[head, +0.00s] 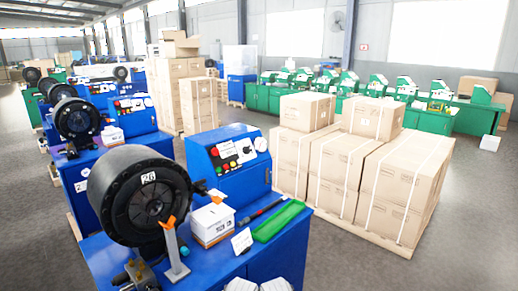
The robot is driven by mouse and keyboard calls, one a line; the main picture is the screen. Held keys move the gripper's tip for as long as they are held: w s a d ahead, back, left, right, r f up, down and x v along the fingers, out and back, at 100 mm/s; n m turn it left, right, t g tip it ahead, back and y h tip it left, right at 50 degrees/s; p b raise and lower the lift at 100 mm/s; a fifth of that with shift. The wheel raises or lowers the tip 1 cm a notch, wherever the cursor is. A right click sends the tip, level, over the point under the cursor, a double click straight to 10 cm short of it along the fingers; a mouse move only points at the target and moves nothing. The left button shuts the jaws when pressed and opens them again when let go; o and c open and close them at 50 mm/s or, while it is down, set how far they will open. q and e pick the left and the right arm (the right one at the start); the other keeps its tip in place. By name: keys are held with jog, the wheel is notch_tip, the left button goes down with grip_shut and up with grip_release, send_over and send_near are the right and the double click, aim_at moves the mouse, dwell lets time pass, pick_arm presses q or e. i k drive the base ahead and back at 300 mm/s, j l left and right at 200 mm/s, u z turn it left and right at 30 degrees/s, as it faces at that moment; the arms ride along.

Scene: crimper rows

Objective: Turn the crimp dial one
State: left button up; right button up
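A blue crimping machine (205,263) stands in front of me. Its round black crimp head (125,190) carries a white label reading "26". Behind it is a blue control box (262,172) with red and green buttons, white labels and a round white gauge (261,144). Which small control is the crimp dial is too small to tell, and so is its setting.
A white box (212,223), a green tray (279,221) and a white card (242,241) are on the machine's top. Stacked cartons (345,175) stand to the right. More blue machines line the left; green benches (425,120) run along the back. Grey floor at right is open.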

aim_at(246, 150)
jog(key=i+l+z, duration=0.1)
jog(key=i+l, duration=1.25)
jog(key=l, duration=0.1)
